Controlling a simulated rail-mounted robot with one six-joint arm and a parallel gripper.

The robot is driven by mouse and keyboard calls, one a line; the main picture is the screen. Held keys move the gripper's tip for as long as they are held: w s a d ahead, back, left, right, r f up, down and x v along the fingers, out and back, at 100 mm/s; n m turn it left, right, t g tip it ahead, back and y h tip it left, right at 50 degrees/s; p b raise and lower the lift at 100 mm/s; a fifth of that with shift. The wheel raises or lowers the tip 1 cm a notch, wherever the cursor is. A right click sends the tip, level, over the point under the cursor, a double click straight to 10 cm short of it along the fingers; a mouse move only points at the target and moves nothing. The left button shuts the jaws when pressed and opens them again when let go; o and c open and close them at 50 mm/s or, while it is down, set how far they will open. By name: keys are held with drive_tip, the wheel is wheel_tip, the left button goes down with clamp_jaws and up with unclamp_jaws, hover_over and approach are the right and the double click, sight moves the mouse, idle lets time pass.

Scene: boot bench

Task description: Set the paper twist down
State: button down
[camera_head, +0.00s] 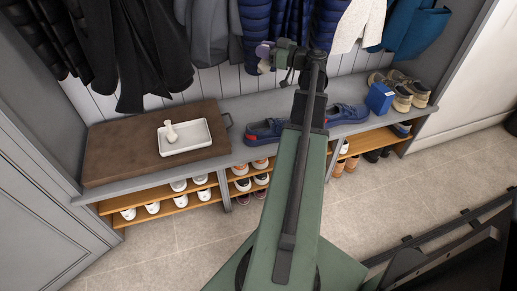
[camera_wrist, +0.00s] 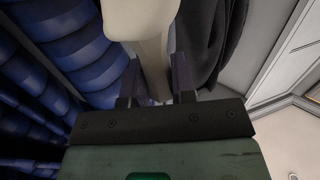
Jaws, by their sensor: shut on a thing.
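My gripper (camera_wrist: 156,85) has its two dark fingers closed on a cream-coloured piece, taken to be the paper twist (camera_wrist: 148,25). In the wrist view it is wide at the top and narrows between the fingers. In the head view my gripper (camera_head: 265,57) is up in front of the hanging coats, above the back of the bench. The held piece is too small there to make out clearly. It is held clear of the bench top (camera_head: 245,112).
A brown board (camera_head: 108,150) on the left of the bench carries a white tray (camera_head: 200,146) with a small pale pestle-like thing (camera_head: 171,131) in it. Blue shoes (camera_head: 264,130), a blue box (camera_head: 379,97) and tan shoes (camera_head: 405,90) stand farther right. Coats hang close by.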

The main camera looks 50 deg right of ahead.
wheel_tip(320, 180, down, 30)
drive_tip(key=b, duration=2.6)
drive_tip(key=shift+r, duration=0.35)
drive_tip(key=shift+f, duration=0.2)
drive_tip(key=c, duration=0.9)
unclamp_jaws()
drive_tip(key=shift+c, duration=0.2)
drive_tip(key=v, duration=1)
drive_tip(key=shift+s+d, duration=0.2)
drive_tip(key=shift+s, duration=0.1)
drive_tip(key=shift+o, duration=0.6)
